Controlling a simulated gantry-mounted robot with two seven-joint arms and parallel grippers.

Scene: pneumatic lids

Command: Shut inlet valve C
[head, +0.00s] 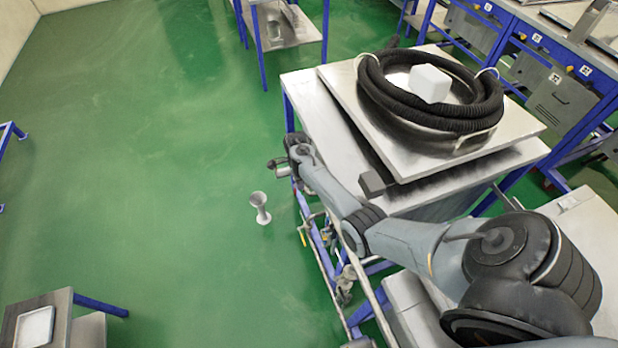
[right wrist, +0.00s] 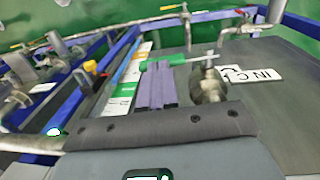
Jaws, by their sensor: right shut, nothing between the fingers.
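Inlet valve C is in the right wrist view, with a metal body (right wrist: 208,88) and a lever with a green grip (right wrist: 165,61). The lever points left from the valve stem, across the picture. A white label (right wrist: 250,74) beside the body reads "IN C", upside down. My right gripper (right wrist: 160,72) is shut and empty. Its fingertips are close to the green grip, in front of it in the picture; I cannot tell whether they touch. In the head view my right gripper (head: 281,166) is small, at the left edge of the bench; the valve cannot be made out there. My left gripper is out of view.
Pipes and other valves, one with a yellow handle (right wrist: 91,67), run along a blue frame on the left of the wrist view. A bench (head: 315,110) carries a board with a coiled black hose (head: 420,110). The green floor left of it is mostly clear.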

